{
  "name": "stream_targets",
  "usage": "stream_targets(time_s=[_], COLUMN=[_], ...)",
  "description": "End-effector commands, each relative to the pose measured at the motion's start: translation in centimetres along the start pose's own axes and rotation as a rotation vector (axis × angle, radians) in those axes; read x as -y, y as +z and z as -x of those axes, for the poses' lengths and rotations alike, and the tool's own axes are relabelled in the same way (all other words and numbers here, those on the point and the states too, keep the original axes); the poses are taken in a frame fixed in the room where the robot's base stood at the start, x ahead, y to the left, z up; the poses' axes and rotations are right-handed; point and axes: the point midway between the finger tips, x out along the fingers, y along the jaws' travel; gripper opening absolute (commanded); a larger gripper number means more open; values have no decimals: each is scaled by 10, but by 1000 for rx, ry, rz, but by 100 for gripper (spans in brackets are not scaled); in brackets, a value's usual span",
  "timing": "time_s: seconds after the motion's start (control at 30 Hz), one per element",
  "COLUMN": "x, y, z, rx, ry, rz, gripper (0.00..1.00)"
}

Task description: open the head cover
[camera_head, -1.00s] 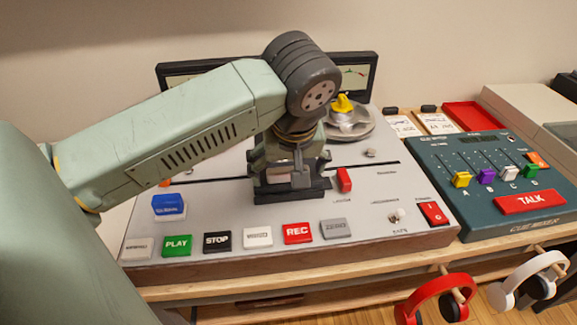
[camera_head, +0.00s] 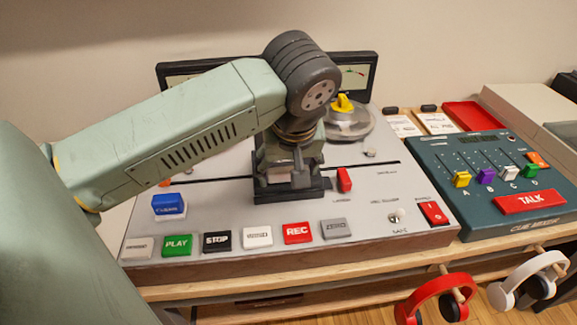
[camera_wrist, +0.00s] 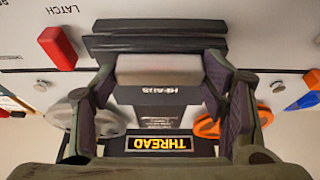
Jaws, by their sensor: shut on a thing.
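The head cover (camera_head: 290,192) is a dark block with a wide ledge in the middle of the grey tape deck. It also shows in the wrist view (camera_wrist: 155,42), with a pale grey bar (camera_wrist: 158,68) in front of its ledge. My gripper (camera_wrist: 160,70) has a finger at each end of this bar and is shut on the head cover. In the head view my gripper (camera_head: 286,172) points down at the cover and hides much of it. The cover looks lowered against the deck.
A red latch (camera_head: 344,180) stands just right of the cover. Several buttons, among them PLAY (camera_head: 177,245) and REC (camera_head: 298,233), line the deck's front. A reel with a yellow hub (camera_head: 343,105) lies behind, right. A cue mixer (camera_head: 480,175) stands to the right.

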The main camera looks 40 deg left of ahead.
Motion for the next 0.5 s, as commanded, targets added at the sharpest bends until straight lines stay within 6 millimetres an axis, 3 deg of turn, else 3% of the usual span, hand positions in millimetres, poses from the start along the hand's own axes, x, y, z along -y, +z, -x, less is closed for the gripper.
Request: stream_targets(time_s=[0.23,0.5], x=[-1,-2], y=[-11,-77], z=[-6,-31], rx=[0,-1], ry=[3,4], rz=[2,4], gripper=[16,16])
